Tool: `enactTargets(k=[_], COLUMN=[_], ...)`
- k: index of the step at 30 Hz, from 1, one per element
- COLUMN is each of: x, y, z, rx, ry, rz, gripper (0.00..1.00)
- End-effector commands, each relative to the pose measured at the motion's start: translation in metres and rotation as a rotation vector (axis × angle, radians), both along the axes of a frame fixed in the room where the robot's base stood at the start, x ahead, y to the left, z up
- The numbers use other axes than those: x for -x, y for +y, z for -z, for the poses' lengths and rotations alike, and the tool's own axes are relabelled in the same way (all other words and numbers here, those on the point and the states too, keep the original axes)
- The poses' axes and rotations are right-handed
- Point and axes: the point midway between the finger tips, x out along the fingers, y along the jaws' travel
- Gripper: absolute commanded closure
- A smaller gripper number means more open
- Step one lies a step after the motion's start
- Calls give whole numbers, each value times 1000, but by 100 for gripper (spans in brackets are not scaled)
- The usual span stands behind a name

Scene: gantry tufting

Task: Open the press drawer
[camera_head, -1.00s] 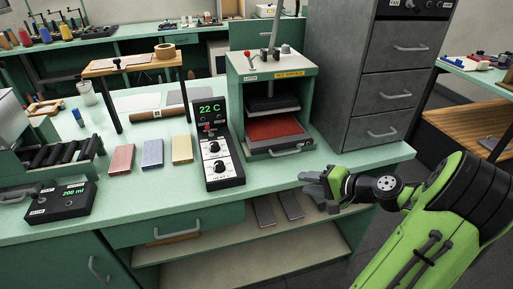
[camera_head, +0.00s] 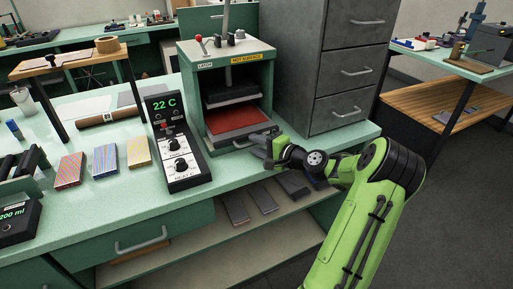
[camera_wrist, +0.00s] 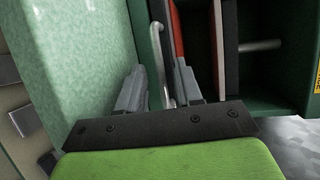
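The press (camera_head: 190,80) is a green box on the bench with its front open. Its drawer (camera_head: 233,119) at the bottom bears a red pad and appears pushed in. The drawer's grey handle (camera_wrist: 157,50) runs between my two fingers in the wrist view. My gripper (camera_head: 267,145) is at the right end of the drawer front; it also shows in the wrist view (camera_wrist: 159,85). Its fingers are apart, one on each side of the handle, with gaps visible. My gripper partly hides the handle in the head view.
A control box (camera_head: 173,140) reading 22 C stands left of the press. A grey filing cabinet (camera_head: 335,75) stands close on the right. Below the bench top is a shelf (camera_head: 200,258) with several dark slabs. The floor at right is clear.

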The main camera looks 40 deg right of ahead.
Motion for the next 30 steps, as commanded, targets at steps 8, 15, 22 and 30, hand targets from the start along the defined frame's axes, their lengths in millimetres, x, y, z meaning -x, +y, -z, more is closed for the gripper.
enactTargets(k=[8, 15, 22, 30], x=[-7, -6, -6, -6], y=[0, 0, 0, 1], z=[1, 1, 1, 1], rx=[0, 0, 0, 0], ry=[0, 1, 1, 2], rz=[2, 1, 1, 1], gripper=[65, 94, 100, 100])
